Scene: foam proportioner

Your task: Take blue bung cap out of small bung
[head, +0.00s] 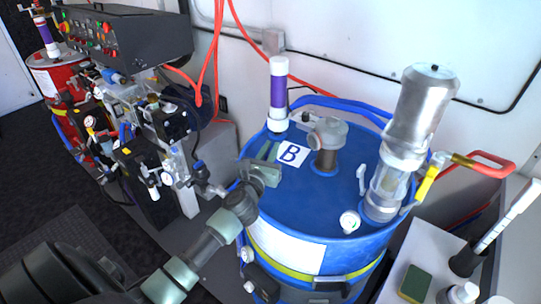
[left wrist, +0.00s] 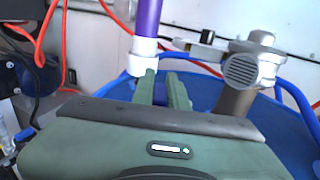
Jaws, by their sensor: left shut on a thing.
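My left gripper (head: 268,155) is low over the blue drum's lid (head: 345,205), beside the white label marked B (head: 292,153). In the left wrist view its two green fingers (left wrist: 164,90) are close together, with a narrow strip of blue between them. The gripper is shut on what I take to be the blue bung cap; the fingers and gripper body hide most of it. The small bung opening cannot be made out. My right gripper is not in view.
A purple and white tube (head: 278,95) stands just behind the fingers. A grey fitting on a pipe (head: 328,140) and a tall metal pump (head: 415,115) rise from the lid. Blue hoses (head: 340,103) run behind. A white side table (head: 425,250) holds a green pad (head: 415,283).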

